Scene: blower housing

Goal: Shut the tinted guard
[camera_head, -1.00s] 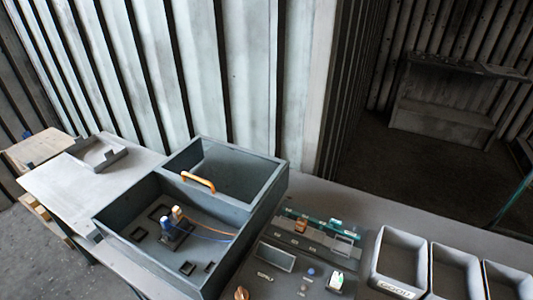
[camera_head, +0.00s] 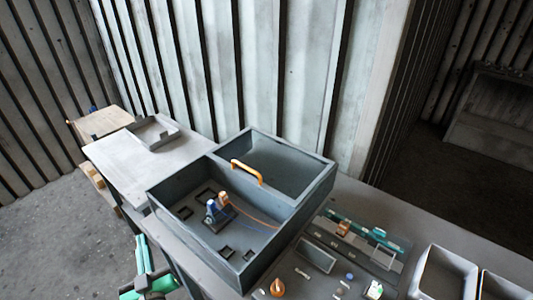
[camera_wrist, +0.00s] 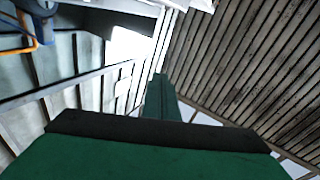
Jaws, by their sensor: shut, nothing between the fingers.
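The grey blower housing (camera_head: 165,205) stands on the bench, its front half open from above. An orange handle (camera_head: 247,172) sits at the divider between the front and back halves. The tinted guard appears to be the smooth dark pane (camera_head: 285,165) by the handle, over the back half; its edges are hard to make out. My gripper (camera_wrist: 160,80) is shut and empty in the wrist view, aimed at the walls. Green and black parts of my arm show low at the left in the head view, left of the housing and apart from it.
Inside the front half are a blue and an orange plug (camera_head: 217,205) with wires and square sockets. Floor is open at far left.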

